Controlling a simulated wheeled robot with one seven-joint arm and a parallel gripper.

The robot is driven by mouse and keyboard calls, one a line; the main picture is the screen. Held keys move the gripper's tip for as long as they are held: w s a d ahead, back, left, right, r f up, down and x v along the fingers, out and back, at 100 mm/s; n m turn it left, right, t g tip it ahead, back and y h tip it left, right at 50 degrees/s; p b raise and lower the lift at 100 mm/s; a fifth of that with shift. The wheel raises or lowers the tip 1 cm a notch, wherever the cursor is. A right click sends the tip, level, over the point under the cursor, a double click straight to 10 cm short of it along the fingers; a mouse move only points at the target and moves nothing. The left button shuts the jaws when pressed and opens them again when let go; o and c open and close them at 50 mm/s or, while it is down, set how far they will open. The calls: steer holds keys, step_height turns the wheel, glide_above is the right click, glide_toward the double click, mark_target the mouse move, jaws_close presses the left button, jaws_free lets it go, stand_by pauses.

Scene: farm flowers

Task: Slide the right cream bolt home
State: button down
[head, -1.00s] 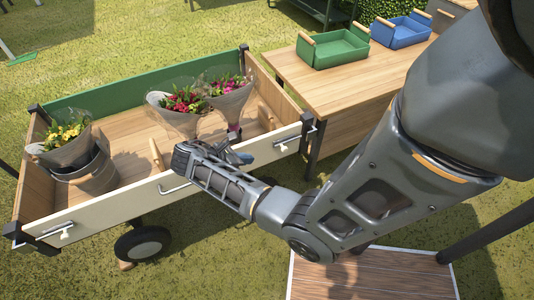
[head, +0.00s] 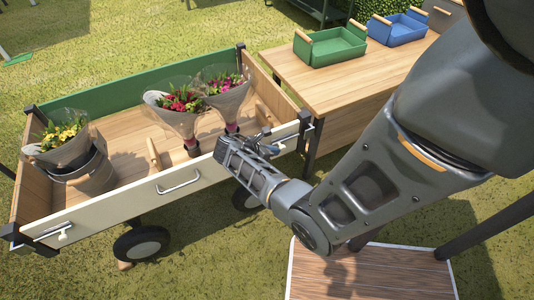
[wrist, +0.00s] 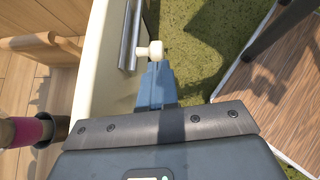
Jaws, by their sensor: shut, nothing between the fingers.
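The right cream bolt has a cream knob (wrist: 155,50) and a grey metal rod or bracket (wrist: 130,35) against the cart's cream front panel (wrist: 93,70), in the wrist view. My gripper (wrist: 156,66) is shut, its blue fingers empty, with the tips right at the near side of the knob. Whether they touch it I cannot tell. In the head view my gripper (head: 268,150) is at the right end of the front panel (head: 130,202), close to the corner post (head: 305,130). My wrist partly hides the panel there.
The cart holds wrapped bouquets (head: 178,105) and a metal bucket (head: 92,175). A handle (head: 178,184) sticks out of the panel, and another bolt (head: 62,235) sits at its left end. A wooden table (head: 350,85) stands to the right with green (head: 330,48) and blue (head: 398,30) trays.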

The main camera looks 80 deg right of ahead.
stand_by(0.3)
steer(key=shift+s+d+p, duration=0.25)
steer(key=shift+s+d, duration=0.35)
steer(key=shift+s, duration=0.2)
steer(key=shift+s+d+p, duration=0.25)
steer(key=shift+s+d, duration=0.3)
steer(key=shift+s, duration=0.25)
steer(key=p, duration=0.1)
glide_toward(283, 147)
steer(key=w+a, duration=0.3)
steer(key=shift+a, duration=0.15)
